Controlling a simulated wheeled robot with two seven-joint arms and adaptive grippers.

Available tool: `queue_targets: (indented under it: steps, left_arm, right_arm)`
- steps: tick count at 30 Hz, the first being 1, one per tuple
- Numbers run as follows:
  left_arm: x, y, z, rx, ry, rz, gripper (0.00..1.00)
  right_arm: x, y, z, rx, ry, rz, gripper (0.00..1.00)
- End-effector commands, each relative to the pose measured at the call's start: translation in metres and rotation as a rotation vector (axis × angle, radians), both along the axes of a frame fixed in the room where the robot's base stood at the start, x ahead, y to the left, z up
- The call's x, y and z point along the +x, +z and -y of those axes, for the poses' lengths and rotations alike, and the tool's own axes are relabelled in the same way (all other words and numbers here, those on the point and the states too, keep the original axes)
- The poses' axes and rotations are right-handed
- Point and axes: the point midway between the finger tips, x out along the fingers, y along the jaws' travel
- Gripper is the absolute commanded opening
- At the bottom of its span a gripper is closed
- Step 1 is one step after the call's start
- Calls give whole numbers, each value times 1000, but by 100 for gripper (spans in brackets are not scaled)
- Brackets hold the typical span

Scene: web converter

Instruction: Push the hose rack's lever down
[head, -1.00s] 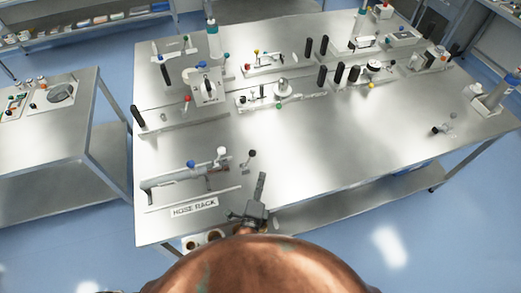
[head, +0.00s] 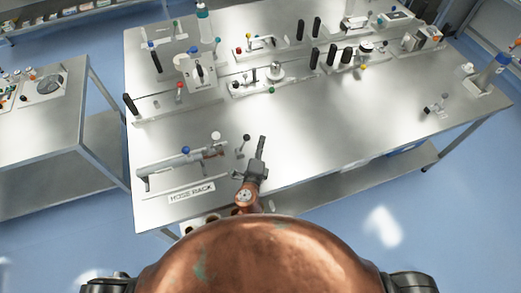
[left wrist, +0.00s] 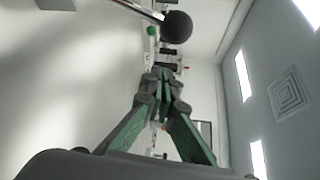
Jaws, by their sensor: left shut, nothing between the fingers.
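The hose rack (head: 178,168) lies along the front left of the steel table, behind its "HOSE RACK" label (head: 191,193). Its lever seems to be the short rod with a black ball knob (head: 246,138), tilted up at the rack's right end. My left gripper (head: 262,140) is shut and empty, with its tips just right of the knob in the head view. In the left wrist view, the knob (left wrist: 177,27) and part of its rod show beyond the shut green-padded fingers (left wrist: 163,75), with a visible gap. My right gripper is not in view.
The rack also carries a white ball knob (head: 215,136) and a blue knob (head: 186,150). Several fixtures with handles stand farther back on the table (head: 300,135). The table surface right of my left gripper is clear. A side table (head: 60,120) stands at the left.

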Motion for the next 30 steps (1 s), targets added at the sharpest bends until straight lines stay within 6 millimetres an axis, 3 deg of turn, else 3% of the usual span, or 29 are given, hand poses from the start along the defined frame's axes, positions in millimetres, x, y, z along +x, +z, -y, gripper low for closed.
queue_targets:
  steps: [1,7,22,30]
  left_arm:
    - [-2,4,-12,5,4,-2,0]
    - [-5,6,-29,3,3,-2,0]
    - [-5,5,-34,-2,3,-1,0]
    - [-7,4,-40,-62,7,17,0]
  right_arm:
    - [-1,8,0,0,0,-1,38]
    - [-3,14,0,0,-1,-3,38]
    - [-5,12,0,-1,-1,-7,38]
    - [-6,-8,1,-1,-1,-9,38]
